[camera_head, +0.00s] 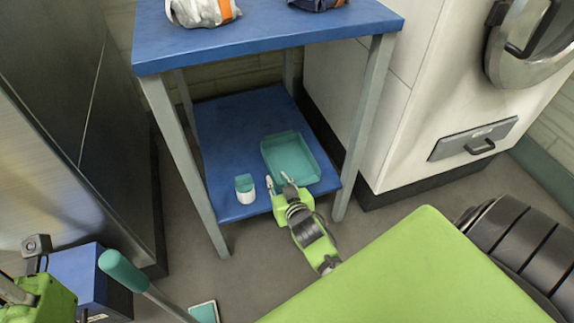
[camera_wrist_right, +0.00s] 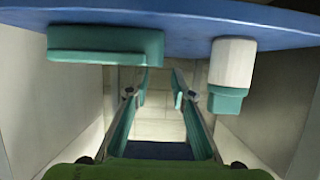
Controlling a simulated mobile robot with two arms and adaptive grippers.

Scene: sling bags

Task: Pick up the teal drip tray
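The teal drip tray (camera_head: 290,158) lies on the blue lower shelf of the table in the head view. In the wrist view, where the shelf appears at the top, the tray (camera_wrist_right: 105,42) shows at upper left. My right gripper (camera_head: 279,180) is at the shelf's front edge, close to the tray's near end. Its two fingers (camera_wrist_right: 155,98) are apart with nothing between them; whether one touches the tray I cannot tell. Part of my left arm, a green block (camera_head: 45,302), shows at the lower left; its fingers are not clear.
Table legs flank the shelf (camera_head: 222,130), and the tabletop (camera_head: 260,32) is above. A teal-handled pole (camera_head: 122,270) and blue box (camera_head: 88,278) are at lower left.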

